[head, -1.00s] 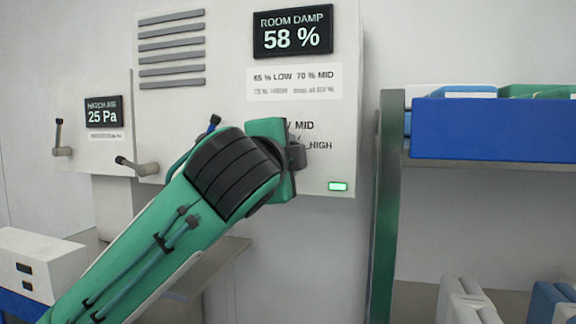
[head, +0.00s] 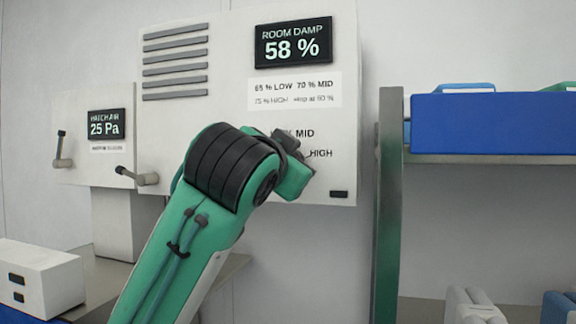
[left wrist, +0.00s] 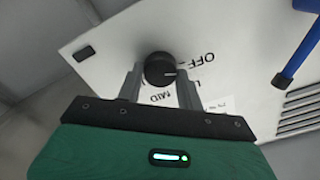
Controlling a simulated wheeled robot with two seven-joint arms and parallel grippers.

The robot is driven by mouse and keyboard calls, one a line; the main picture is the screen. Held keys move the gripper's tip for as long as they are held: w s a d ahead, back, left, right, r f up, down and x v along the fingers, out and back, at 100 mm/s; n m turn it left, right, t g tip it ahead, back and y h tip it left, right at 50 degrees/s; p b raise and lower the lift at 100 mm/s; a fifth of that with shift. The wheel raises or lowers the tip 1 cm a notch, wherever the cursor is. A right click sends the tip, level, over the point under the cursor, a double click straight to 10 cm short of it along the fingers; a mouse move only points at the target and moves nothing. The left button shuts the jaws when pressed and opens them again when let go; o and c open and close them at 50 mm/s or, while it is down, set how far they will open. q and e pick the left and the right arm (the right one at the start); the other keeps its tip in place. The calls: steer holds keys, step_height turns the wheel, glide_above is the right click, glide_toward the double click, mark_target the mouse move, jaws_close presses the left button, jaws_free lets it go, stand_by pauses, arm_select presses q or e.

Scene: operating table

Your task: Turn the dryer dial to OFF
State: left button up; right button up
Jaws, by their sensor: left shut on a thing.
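The dryer (head: 235,95) is a white wall box with a display (head: 293,46) reading ROOM DAMP 58 %. Its round black dial (left wrist: 158,66) shows in the left wrist view, between the two fingers of my left gripper (left wrist: 160,80), which is shut on it. The dial's white pointer mark points right in that view, toward the OFF label (left wrist: 197,62) side; the exact alignment is hard to tell. In the head view my arm hides the dial; MID and HIGH labels show beside it. The dryer's lamp (head: 339,194) is dark. My right gripper is not in view.
A smaller hatch air box (head: 105,150) reading 25 Pa, with levers (head: 62,150), stands left of the dryer. A green-posted shelf (head: 390,200) with a blue bin (head: 490,122) is at right. A white box (head: 38,275) lies lower left.

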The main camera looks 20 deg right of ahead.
arm_select(q)
steer(key=shift+n, duration=0.5)
steer(key=shift+f, duration=0.1)
steer(key=o, duration=1)
